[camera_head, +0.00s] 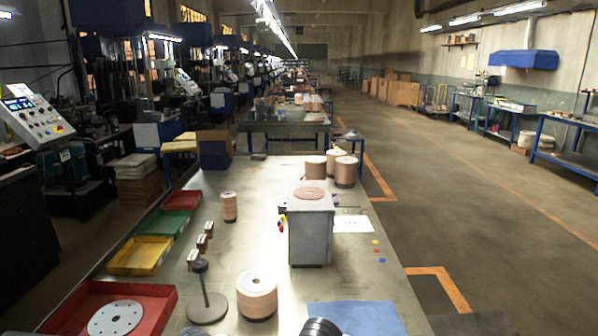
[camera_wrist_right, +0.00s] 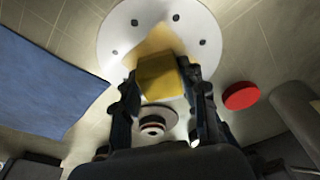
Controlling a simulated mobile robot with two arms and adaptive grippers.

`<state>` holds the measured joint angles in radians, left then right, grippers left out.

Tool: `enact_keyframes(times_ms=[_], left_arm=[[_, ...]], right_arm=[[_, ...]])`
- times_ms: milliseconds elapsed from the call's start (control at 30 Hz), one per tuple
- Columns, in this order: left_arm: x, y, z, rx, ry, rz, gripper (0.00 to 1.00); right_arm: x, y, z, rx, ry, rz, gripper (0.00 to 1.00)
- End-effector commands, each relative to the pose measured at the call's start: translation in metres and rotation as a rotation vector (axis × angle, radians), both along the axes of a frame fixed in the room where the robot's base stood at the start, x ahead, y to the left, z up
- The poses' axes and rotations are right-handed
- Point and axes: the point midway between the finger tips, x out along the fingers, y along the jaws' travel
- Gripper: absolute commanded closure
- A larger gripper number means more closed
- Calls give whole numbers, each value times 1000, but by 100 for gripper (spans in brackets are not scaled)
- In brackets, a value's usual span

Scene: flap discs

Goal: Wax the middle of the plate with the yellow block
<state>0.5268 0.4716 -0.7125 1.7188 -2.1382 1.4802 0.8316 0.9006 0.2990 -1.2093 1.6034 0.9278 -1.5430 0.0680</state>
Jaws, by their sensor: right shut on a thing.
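My right gripper (camera_wrist_right: 163,92) is shut on the yellow block (camera_wrist_right: 158,78), which sits between its two dark fingers. Beyond the block is a white round plate (camera_wrist_right: 125,30) with several small dark holes. The block covers part of the plate, including its middle. A yellowish tint shows on the plate around the block. I cannot tell whether the block touches the plate. In the head view, a similar white holed disc (camera_head: 114,319) lies in a red tray; I cannot tell if it is the same kind of plate. My left gripper is not in view.
A blue cloth (camera_head: 352,318) lies near the plate, also seen in the wrist view (camera_wrist_right: 45,80). A red disc (camera_wrist_right: 240,96) lies right of the gripper. A grey box (camera_head: 311,232), a disc stack (camera_head: 257,295), a stand (camera_head: 206,306) and a yellow tray (camera_head: 140,256) occupy the table (camera_head: 255,205).

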Motion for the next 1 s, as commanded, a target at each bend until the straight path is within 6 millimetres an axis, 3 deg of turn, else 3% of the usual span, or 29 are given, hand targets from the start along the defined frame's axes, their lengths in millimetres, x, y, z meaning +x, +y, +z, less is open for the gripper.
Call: enact_keyframes(times_ms=[667,1000], left_arm=[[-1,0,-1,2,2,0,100],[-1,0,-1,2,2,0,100]], right_arm=[[-40,2,-2,0,-1,0,83],[-19,0,-2,-2,-1,-3,83]])
